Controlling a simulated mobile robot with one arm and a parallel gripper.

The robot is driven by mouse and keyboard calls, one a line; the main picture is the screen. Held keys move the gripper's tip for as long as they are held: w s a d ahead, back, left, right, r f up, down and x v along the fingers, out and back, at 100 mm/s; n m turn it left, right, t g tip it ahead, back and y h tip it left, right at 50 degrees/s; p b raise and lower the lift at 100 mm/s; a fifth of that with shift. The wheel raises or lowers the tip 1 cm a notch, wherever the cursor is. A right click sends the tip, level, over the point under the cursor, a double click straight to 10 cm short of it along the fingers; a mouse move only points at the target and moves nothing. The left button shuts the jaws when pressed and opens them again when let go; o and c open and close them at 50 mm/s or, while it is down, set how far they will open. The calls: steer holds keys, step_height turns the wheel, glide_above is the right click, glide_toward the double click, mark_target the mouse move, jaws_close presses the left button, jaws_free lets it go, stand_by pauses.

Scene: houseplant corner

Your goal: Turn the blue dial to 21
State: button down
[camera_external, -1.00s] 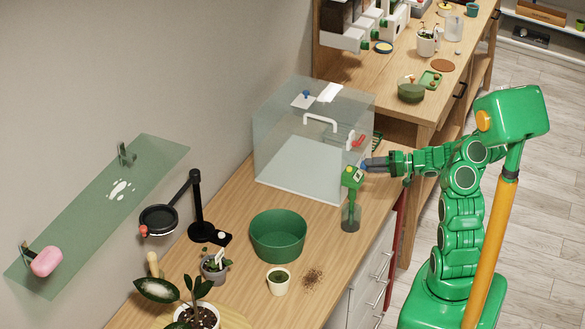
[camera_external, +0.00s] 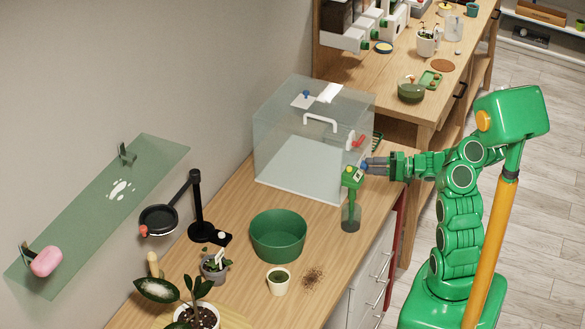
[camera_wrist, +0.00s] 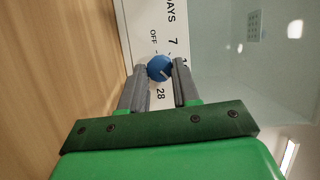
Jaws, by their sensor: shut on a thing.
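The blue dial (camera_wrist: 159,68) is a small round knob on a white panel (camera_wrist: 140,22) with printed markings. DAYS, OFF, 7 and 28 are readable; the marks between 7 and 28 are partly or wholly behind the right finger. A white pointer line on the dial runs toward the lower right, between 7 and 28. My gripper (camera_wrist: 159,76) is shut on the dial, with one grey finger on each side. In the external view my gripper (camera_external: 374,164) is beside the clear case, and the blue dial (camera_external: 363,168) shows small at its fingertips.
A clear case (camera_external: 300,150) with a white handle stands just behind. A green spray-like bottle (camera_external: 351,205) stands at the counter's front edge near my fingers. A green bowl (camera_external: 278,240) and potted plants sit farther left. The floor on the right is open.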

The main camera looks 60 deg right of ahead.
steer(key=shift+f, duration=0.1)
steer(key=c, duration=0.8)
jaws_free()
steer(key=shift+v, duration=3.95)
